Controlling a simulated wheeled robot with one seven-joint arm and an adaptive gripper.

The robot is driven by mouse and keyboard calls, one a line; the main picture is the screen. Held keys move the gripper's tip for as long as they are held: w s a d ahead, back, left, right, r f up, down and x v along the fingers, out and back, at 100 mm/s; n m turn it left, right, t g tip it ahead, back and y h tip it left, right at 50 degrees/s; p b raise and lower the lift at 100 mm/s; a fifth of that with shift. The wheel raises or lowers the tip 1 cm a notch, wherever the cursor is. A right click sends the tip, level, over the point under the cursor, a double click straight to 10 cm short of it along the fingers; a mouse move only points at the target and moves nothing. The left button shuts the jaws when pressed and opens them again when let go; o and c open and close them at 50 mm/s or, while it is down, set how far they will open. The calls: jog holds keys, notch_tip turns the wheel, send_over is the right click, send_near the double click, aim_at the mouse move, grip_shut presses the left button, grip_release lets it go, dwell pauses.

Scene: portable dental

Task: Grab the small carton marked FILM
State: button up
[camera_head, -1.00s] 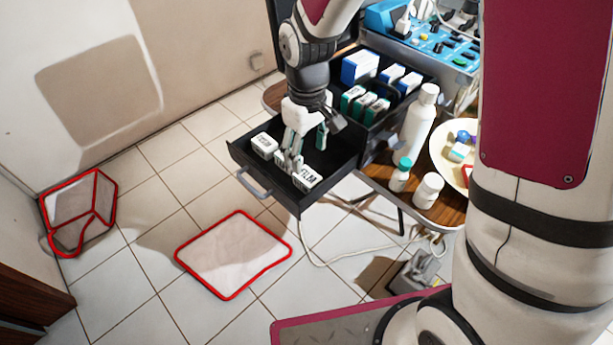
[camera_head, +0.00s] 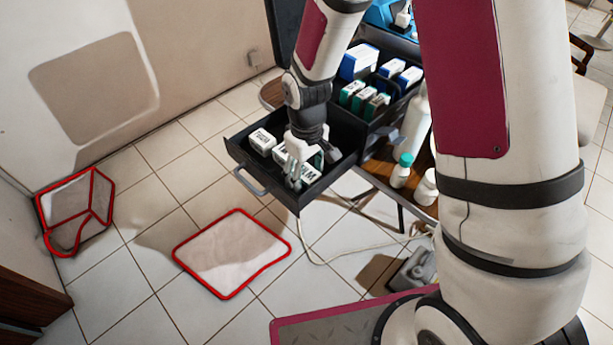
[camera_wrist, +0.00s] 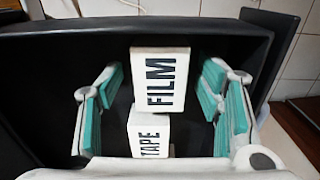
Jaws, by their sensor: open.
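The small white carton marked FILM (camera_wrist: 160,82) stands in the black open drawer (camera_wrist: 60,55), seen in the wrist view with its label in dark letters. A smaller white carton marked TAPE (camera_wrist: 148,136) is just below it in that view. My gripper (camera_wrist: 161,90) is open, its teal-padded fingers to the left and right of the FILM carton with a gap on each side. In the head view my gripper (camera_head: 311,166) is down at the drawer's front right part and hides most of the FILM carton.
Another white carton (camera_head: 262,140) is in the drawer at the left. Green-and-white boxes (camera_head: 364,97) and blue-and-white boxes (camera_head: 359,62) stand in the case behind. Bottles, one with a green cap (camera_head: 402,170), stand on the wooden table to the right. The drawer walls are close around my gripper.

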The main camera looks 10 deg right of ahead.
jog(key=shift+c, duration=0.2)
jog(key=c, duration=1)
jog(key=shift+c, duration=0.2)
